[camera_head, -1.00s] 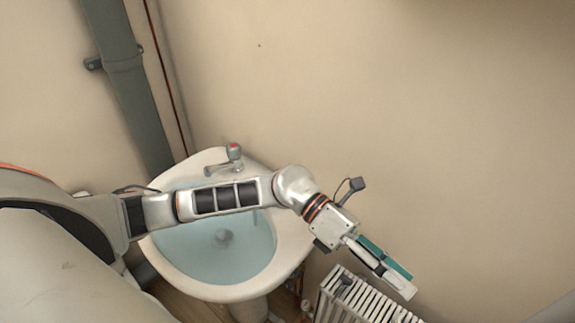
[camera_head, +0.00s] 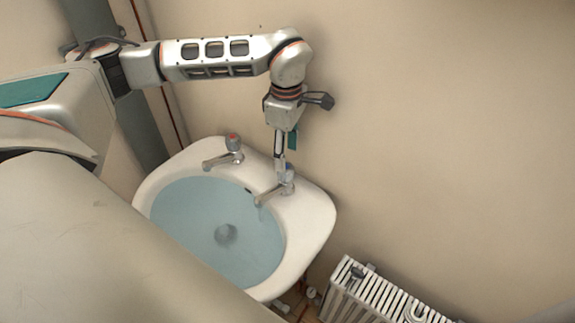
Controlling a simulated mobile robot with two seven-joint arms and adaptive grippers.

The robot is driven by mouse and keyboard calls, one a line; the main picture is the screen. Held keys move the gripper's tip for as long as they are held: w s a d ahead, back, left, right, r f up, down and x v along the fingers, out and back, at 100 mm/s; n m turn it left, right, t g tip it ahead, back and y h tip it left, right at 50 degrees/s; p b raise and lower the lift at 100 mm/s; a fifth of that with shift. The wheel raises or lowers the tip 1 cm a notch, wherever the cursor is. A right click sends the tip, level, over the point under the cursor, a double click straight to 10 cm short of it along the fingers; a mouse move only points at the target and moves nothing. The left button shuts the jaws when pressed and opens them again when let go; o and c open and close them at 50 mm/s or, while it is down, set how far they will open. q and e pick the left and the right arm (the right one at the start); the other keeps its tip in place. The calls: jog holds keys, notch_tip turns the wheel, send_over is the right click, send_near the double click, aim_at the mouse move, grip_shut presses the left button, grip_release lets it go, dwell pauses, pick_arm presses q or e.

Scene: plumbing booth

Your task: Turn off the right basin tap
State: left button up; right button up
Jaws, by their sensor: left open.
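The right basin tap (camera_head: 270,193) has a blue-marked top and a chrome spout that points left over the basin. It stands on the back right rim of the white basin (camera_head: 318,220). My left gripper (camera_head: 281,172) points down at this tap's head and is open. Its fingers overlap the head in the picture and partly hide it. I cannot tell whether they touch it. The left tap (camera_head: 233,145), with a red-marked top, stands apart on the back rim. My right gripper is not in view.
The basin bowl looks bluish, with a dark drain (camera_head: 225,235) in it. A white radiator (camera_head: 385,298) stands at the lower right. The wall right of the basin is clear.

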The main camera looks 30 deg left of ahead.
aim_at(287, 167)
pick_arm(q)
jog(key=shift+f, duration=3)
jog(key=c, duration=1.1)
